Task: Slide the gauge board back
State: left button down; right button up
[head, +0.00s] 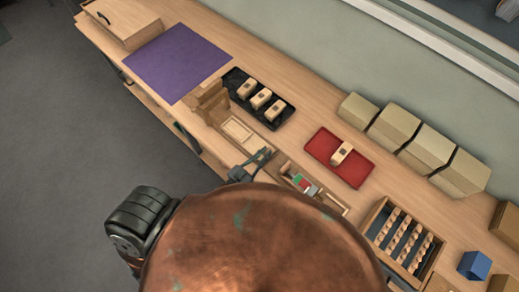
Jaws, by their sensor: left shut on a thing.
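A long wooden fixture (222,118) lies along the front edge of the bench, with an upright wooden block at its left end. A small board with red, green and white marks (302,184), which looks like the gauge board, sits in its right part. My left gripper (262,156) is dark, at the middle of the fixture, just left of the coloured marks. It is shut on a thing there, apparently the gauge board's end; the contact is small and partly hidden. A large copper-coloured shape covers the lower middle of the view. My right gripper is not in view.
A black tray (235,78) holds three wooden blocks. A red tray (323,144) holds one block. A wooden tray of tufts (377,211) and a blue cube (474,265) are at right. Cardboard boxes (396,125) line the wall. The purple mat (177,62) is empty.

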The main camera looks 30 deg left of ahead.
pick_arm(q)
jog(key=c, duration=2.2)
grip_release()
jog(key=shift+c, duration=0.2)
jog(key=shift+s, duration=0.2)
jog(key=v, duration=1.1)
jog(key=shift+s+a, duration=0.2)
jog(key=shift+s, duration=0.1)
